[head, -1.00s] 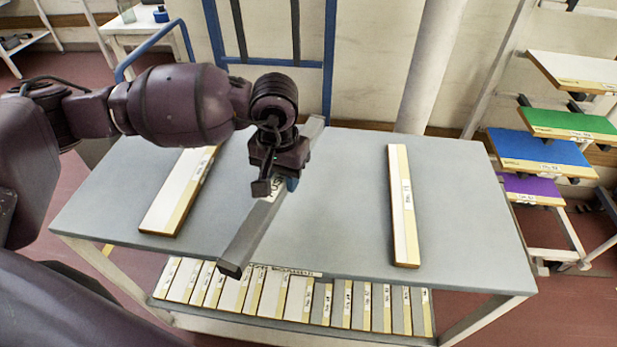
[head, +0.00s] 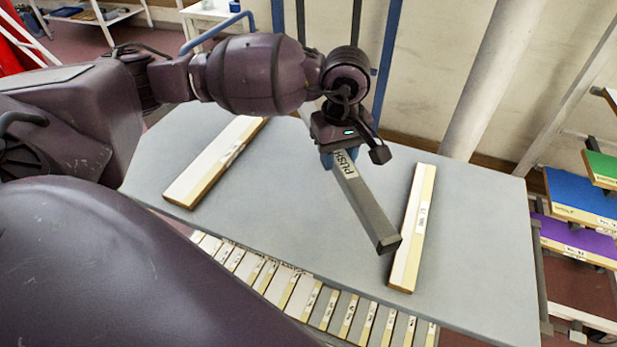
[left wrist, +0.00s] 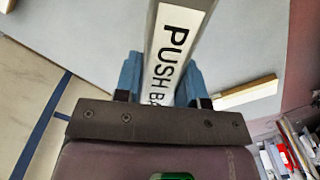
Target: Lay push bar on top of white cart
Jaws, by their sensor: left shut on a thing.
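The push bar (head: 368,208) is a long grey bar with a white label reading PUSH. My left gripper (head: 339,160) is shut around it near the label and holds it over the grey table, its near end slanting down to the right in the head view. In the left wrist view the push bar (left wrist: 186,22) runs between the blue fingers, part of its label hidden by the gripper. The white cart (head: 206,14) appears to be the small white-topped stand with a blue handle at the top left, partly cut off. My right gripper is not in view.
The grey table (head: 290,190) carries one pale board (head: 213,165) at left and another board (head: 412,235) at right, beside the bar's near end. Several boards line a lower shelf. A blue frame (head: 378,70) and white pillar (head: 500,70) stand behind. Coloured shelves (head: 578,200) are at right.

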